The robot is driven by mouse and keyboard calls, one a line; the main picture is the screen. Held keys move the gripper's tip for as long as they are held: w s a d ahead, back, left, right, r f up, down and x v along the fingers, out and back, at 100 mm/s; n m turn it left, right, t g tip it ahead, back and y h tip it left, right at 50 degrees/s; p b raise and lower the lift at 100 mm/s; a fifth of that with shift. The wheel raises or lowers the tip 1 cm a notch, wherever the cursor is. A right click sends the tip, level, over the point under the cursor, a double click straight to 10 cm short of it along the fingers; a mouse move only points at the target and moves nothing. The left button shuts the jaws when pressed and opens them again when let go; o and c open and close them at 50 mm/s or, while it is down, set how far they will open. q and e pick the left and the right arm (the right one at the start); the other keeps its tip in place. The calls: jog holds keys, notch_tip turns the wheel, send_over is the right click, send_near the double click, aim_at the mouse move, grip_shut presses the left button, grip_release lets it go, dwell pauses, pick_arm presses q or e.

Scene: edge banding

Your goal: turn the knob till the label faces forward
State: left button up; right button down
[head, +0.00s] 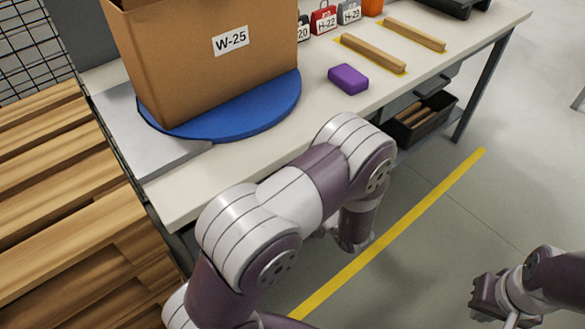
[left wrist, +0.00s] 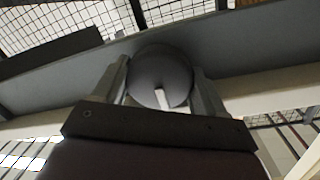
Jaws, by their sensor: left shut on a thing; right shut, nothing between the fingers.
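A round dark grey knob (left wrist: 160,70) with a white mark on its face shows in the left wrist view, against the underside of the table. My left gripper (left wrist: 163,84) is shut on it, one finger on each side. In the head view my left arm reaches down past the table's front edge, and its fingers and the knob are hidden. A cardboard box with the label W-25 (head: 230,40) stands on a blue turntable (head: 240,122). The label faces the front right side of the table. My right gripper (head: 484,296) is shut and empty, over the floor.
A purple block (head: 348,79) and two wooden strips (head: 373,53) lie on the white table (head: 200,186). Small tagged items (head: 323,18) stand behind. A wooden pallet stack (head: 60,190) is at the left. A black bin (head: 420,122) sits below the table. The floor at right is clear.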

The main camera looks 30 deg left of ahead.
dwell(0.4)
pick_arm(q)
jog(key=o, duration=1)
